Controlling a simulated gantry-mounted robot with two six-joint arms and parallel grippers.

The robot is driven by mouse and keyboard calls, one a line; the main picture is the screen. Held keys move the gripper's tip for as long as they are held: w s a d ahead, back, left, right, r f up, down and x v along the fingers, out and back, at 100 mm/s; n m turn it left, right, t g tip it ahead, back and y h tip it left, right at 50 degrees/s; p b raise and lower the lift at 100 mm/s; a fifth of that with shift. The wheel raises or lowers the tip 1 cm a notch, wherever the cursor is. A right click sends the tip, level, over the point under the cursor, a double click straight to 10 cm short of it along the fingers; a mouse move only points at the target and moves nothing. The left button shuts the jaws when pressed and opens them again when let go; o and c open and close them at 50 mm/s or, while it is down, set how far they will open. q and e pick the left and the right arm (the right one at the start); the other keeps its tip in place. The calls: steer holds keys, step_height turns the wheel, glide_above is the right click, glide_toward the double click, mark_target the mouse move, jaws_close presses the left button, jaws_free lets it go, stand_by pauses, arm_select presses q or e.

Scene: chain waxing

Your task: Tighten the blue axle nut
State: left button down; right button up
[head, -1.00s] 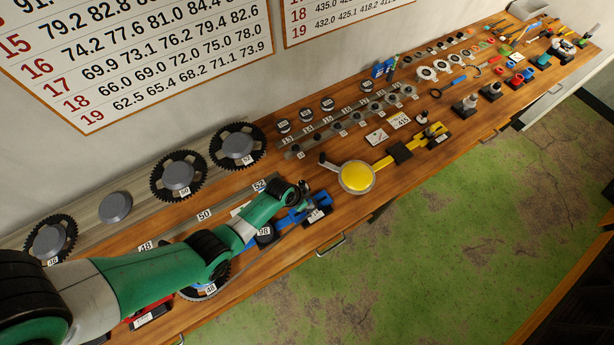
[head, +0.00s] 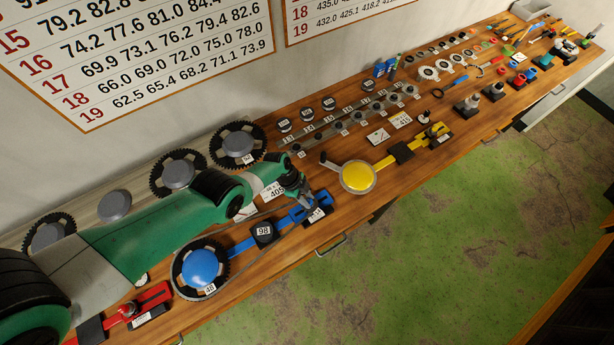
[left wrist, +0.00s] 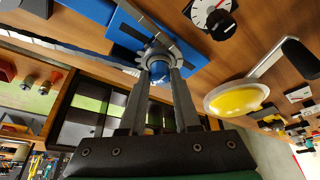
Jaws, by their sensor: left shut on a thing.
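The blue axle nut (left wrist: 158,72) shows in the left wrist view between my fingertips, in front of a small grey toothed sprocket (left wrist: 160,50). My left gripper (left wrist: 160,82) is shut on the nut. In the head view my left gripper (head: 311,206) points down at the right end of the blue stand (head: 240,247), where the nut itself is too small and covered to make out. The blue disc (head: 201,267) with a toothed ring sits at the stand's other end, with a chain around it. My right gripper is not in view.
A black block marked 98 (head: 263,233) sits midway along the blue stand. A yellow disc (head: 357,176) on a yellow stand lies to the right, and a red stand (head: 150,298) at lower left. Large chainrings (head: 238,143) line the wall side.

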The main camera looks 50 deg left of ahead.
arm_select(q)
steer(key=shift+f+m+g+b, duration=0.1)
steer(key=shift+m+g+b, duration=0.2)
steer(key=shift+m+b, duration=0.5)
steer(key=c, duration=0.6)
jaws_free()
steer(key=p+v, duration=0.7)
steer(key=shift+a+r, duration=0.15)
steer(key=shift+r, duration=0.15)
